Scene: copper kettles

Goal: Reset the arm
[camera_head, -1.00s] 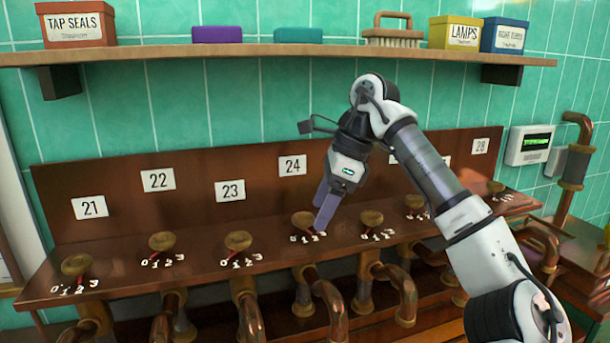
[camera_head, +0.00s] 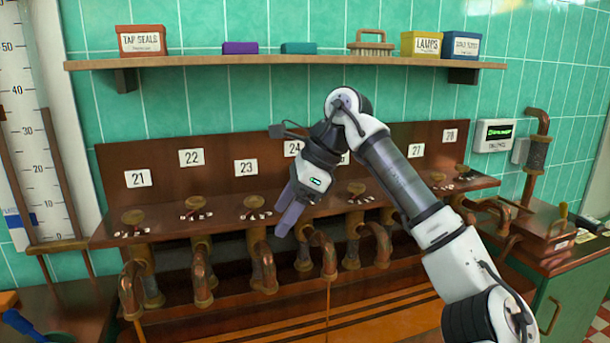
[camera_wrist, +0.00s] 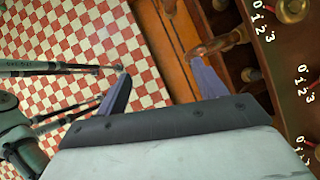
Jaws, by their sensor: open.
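My gripper (camera_head: 290,219) hangs in front of the tap bench (camera_head: 225,210) in the head view, pointing down and to the left, with nothing between its fingers. In the wrist view its two fingers (camera_wrist: 158,88) are spread apart and empty. Below them lie a red and white checked floor (camera_wrist: 75,35) and an orange-brown slatted surface (camera_wrist: 172,50). A copper pipe (camera_wrist: 220,44) shows close to the right finger in that view; I cannot tell if they touch.
Numbered brass taps (camera_head: 254,202) line the bench, with copper pipes (camera_head: 262,265) below. A shelf (camera_head: 220,61) with boxes and a brush (camera_head: 371,43) runs above. A gauge board (camera_head: 32,130) stands at left, a green cabinet (camera_head: 575,300) at right.

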